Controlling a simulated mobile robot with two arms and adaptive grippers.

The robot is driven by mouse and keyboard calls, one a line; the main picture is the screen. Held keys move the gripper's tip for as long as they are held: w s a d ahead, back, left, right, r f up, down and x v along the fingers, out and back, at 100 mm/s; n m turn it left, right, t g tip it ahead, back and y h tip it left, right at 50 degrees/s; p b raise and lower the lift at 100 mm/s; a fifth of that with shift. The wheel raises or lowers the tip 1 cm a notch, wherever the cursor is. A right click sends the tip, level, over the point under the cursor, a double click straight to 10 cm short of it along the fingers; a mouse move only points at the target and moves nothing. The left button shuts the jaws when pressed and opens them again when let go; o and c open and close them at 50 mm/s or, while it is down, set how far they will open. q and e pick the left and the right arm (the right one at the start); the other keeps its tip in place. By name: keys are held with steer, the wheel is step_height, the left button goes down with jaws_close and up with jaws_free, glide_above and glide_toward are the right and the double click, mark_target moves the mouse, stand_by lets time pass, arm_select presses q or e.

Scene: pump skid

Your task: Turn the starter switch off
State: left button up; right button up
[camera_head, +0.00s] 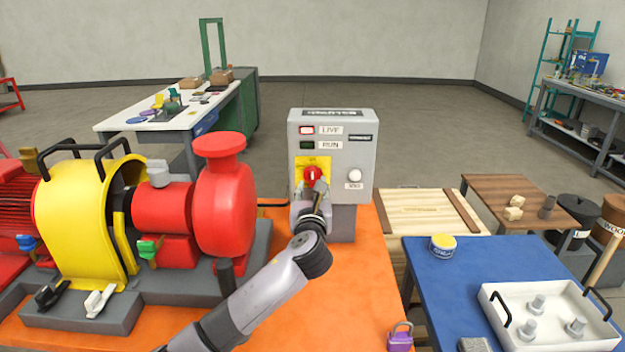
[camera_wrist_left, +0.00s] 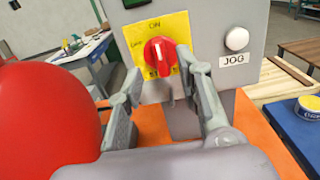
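The grey starter box (camera_head: 362,130) stands on the orange skid. Its red rotary switch (camera_head: 314,174) sits on a yellow plate, which also shows in the left wrist view (camera_wrist_left: 182,27) with "ON" at its top. The red knob (camera_wrist_left: 160,54) looks roughly upright with a slight tilt; its exact setting is hard to read. My left gripper (camera_wrist_left: 160,76) is open, one finger on each side of the knob's lower part, with small gaps visible. In the head view the left gripper (camera_head: 317,200) is just below the switch and partly covers the plate. My right gripper is out of view.
The LIVE lamp (camera_head: 307,130) looks lit; the RUN lamp (camera_head: 307,145) is dark. A white JOG button (camera_head: 354,175) is right of the switch. The red pump (camera_head: 225,205) stands close on the left. A purple padlock (camera_head: 400,340) lies at the skid's front right.

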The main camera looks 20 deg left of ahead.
mark_target(312, 178)
arm_select(q)
steer(key=shift+x, duration=2.3)
steer(key=shift+c, duration=0.3)
jaws_close()
